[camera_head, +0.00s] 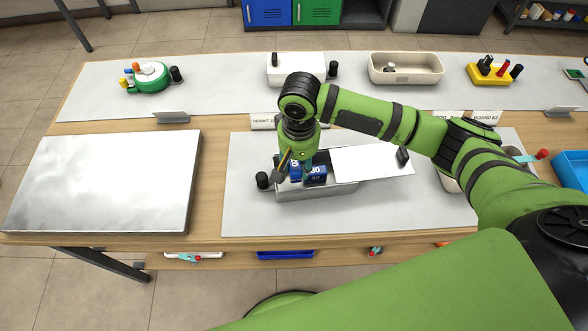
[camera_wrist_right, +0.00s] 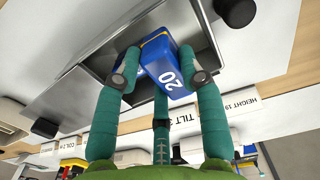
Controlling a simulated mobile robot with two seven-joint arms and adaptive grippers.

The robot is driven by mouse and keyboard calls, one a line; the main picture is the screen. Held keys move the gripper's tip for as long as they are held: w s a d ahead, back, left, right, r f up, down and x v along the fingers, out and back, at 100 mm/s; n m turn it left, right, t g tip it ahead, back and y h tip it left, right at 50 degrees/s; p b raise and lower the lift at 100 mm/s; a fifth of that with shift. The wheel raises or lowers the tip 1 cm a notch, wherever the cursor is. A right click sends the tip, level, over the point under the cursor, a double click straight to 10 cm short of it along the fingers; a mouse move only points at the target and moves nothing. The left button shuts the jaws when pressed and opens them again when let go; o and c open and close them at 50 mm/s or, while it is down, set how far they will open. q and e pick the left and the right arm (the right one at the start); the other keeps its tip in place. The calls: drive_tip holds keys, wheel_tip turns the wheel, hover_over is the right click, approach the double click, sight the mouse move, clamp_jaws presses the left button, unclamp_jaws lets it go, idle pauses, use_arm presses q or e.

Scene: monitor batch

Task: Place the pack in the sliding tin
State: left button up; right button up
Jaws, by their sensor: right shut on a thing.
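The grey sliding tin (camera_head: 318,192) stands on the mat in front of me. Its white lid (camera_head: 372,161) is slid to the right, leaving the left part open. My right gripper (camera_head: 302,172) points down over that opening, with its fingers around a blue pack marked with white figures (camera_head: 316,176). Blue shows on both sides of a finger. In the right wrist view the pack (camera_wrist_right: 166,63), marked 20, is between the fingers (camera_wrist_right: 165,85), over the grey tin (camera_wrist_right: 95,75). I cannot tell how deep the pack sits. My left gripper is out of view.
A large pale panel (camera_head: 105,180) lies at the left. A white box (camera_head: 296,68), a cream tray (camera_head: 405,68), a green tape-like holder (camera_head: 150,77) and a yellow tool block (camera_head: 490,73) stand at the back. A blue bin (camera_head: 572,168) is at the right.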

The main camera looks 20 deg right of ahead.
sight(294, 174)
drive_tip(key=shift+w+a+f, duration=0.1)
drive_tip(key=shift+a+f, duration=0.1)
drive_tip(key=shift+a, duration=0.2)
drive_tip(key=shift+f, duration=0.25)
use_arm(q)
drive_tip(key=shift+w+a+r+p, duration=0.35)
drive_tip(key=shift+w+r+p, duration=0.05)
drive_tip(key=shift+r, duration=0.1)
use_arm(e)
drive_tip(key=shift+f, duration=1.85)
drive_tip(key=shift+f, duration=0.15)
drive_tip(key=o, duration=0.9)
drive_tip(key=shift+c, duration=0.2)
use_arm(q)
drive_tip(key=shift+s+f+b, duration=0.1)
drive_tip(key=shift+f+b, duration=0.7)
use_arm(e)
wheel_tip(294, 174, up, 12)
drive_tip(key=shift+r, duration=0.2)
